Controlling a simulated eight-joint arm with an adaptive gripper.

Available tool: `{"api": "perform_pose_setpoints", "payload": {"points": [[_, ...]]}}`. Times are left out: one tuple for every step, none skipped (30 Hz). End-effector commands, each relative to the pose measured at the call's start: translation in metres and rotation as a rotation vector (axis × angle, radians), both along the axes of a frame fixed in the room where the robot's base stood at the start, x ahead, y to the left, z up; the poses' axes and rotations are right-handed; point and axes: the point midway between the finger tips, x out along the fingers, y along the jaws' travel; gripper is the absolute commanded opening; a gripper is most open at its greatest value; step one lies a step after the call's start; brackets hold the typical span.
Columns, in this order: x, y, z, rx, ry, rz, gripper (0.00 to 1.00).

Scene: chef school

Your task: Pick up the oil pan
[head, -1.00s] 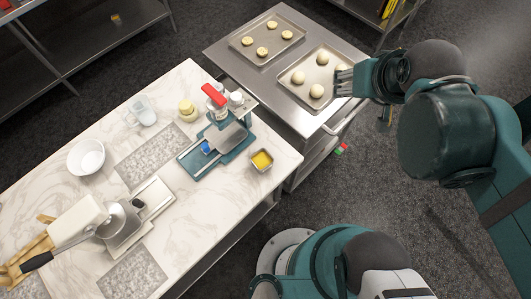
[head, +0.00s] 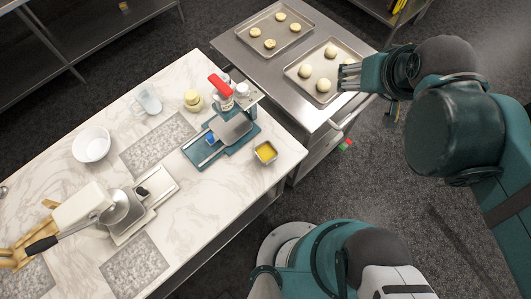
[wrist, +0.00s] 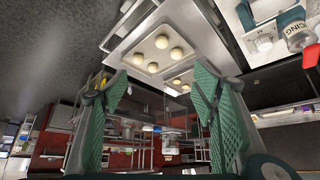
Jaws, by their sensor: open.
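A small square metal pan with yellow oil in it (head: 266,152) stands on the marble counter (head: 225,192), near its right end. It looks like the oil pan. I cannot make it out in the wrist view. My gripper (head: 346,76) is at the upper right in the head view, beside the tray of dough balls and well away from the oil pan. In the wrist view its two green padded fingers (wrist: 160,85) are spread apart with nothing held between them.
A teal slicer-like device with a red handle (head: 222,135) stands just left of the oil pan. A steel table (head: 280,90) with two dough trays lies behind. A long-handled saucepan (head: 115,207), a white bowl (head: 91,144) and a jug (head: 149,101) are farther left.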

Motion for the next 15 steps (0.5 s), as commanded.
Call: {"api": "perform_pose_setpoints", "payload": {"points": [[0.000,0.000,0.000,0.000,0.000,0.000,0.58],[0.000,0.000,0.000,0.000,0.000,0.000,0.58],[0.000,0.000,0.000,0.000,0.000,0.000,0.58],[0.000,0.000,0.000,0.000,0.000,0.000,0.58],[0.000,0.000,0.000,0.000,0.000,0.000,0.58],[0.000,0.000,0.000,0.001,0.001,0.000,0.58],[0.000,0.001,-0.001,0.002,0.001,-0.001,0.58],[0.000,0.001,-0.001,0.004,0.003,-0.002,0.58],[0.001,0.002,-0.003,0.007,0.005,-0.005,0.58],[0.001,0.004,-0.004,0.010,0.008,-0.006,0.58],[0.001,0.005,-0.005,0.015,0.011,-0.009,0.58],[0.002,0.007,-0.008,0.023,0.016,-0.015,0.58],[0.003,0.009,-0.010,0.029,0.021,-0.020,0.58],[0.004,0.011,-0.013,0.037,0.027,-0.025,0.58],[0.004,0.014,-0.016,0.047,0.037,-0.035,0.58]]}}
